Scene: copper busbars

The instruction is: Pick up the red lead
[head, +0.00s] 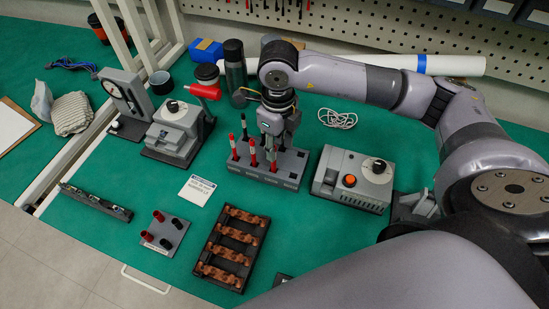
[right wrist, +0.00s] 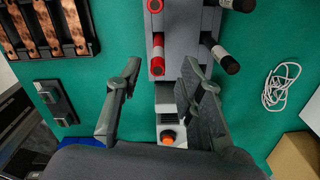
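Red leads stand upright in a grey rack (head: 290,178) in the head view; one red lead (head: 253,155) is near its middle and another (head: 233,147) is at its left. Black leads (head: 245,127) stand in it too. My right gripper (head: 274,133) is over the rack's back part and hides some of it. In the right wrist view its two fingers (right wrist: 160,88) are spread apart with nothing between them gripped. A red lead end (right wrist: 157,56) shows just beyond the fingers, with black ends (right wrist: 226,61) to its right. My left gripper is not in view.
A grey box with a dial and orange button (head: 352,178) stands right of the rack. A tray of copper busbars (head: 228,256) lies in front. A small stand with red and black posts (head: 165,233) is at front left. A white cable coil (head: 337,118) lies behind.

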